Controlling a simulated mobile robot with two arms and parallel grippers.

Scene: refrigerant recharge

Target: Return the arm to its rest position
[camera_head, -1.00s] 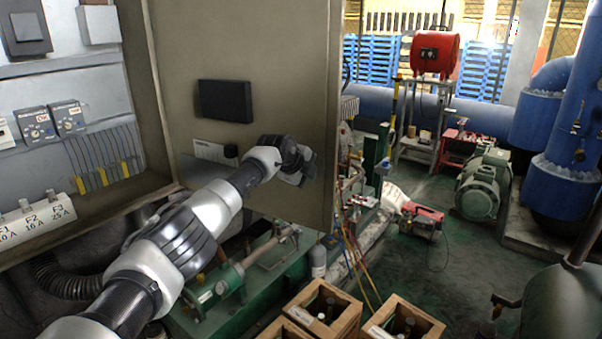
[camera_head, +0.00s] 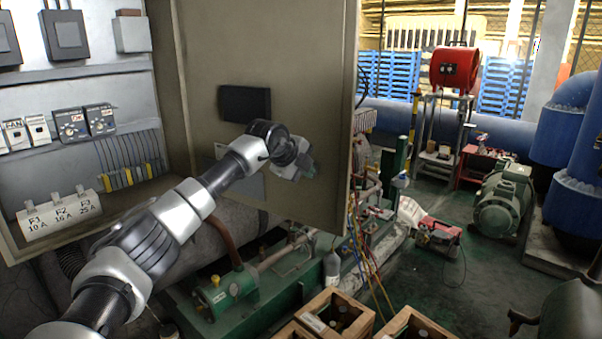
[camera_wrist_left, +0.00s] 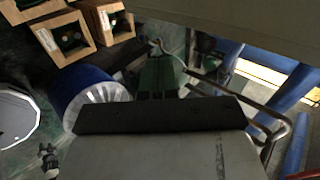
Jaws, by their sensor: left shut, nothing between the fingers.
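My left arm comes in from the lower left in the head view. My left gripper (camera_head: 298,160) is at its end, in front of the grey cabinet door (camera_head: 310,75), with nothing held. I cannot tell from this angle whether it touches the door. In the left wrist view a broad dark-edged grey part fills the lower middle and the fingertips do not show clearly. My right gripper is in neither view.
The open electrical cabinet with fuse holders (camera_head: 60,215) stands at the left. Wooden crates (camera_head: 335,318) with bottles stand at the bottom middle. A green machine base (camera_head: 262,292) lies below the arm. A red-and-grey pump (camera_head: 437,229) and a motor (camera_head: 503,200) stand right; green floor is clear between.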

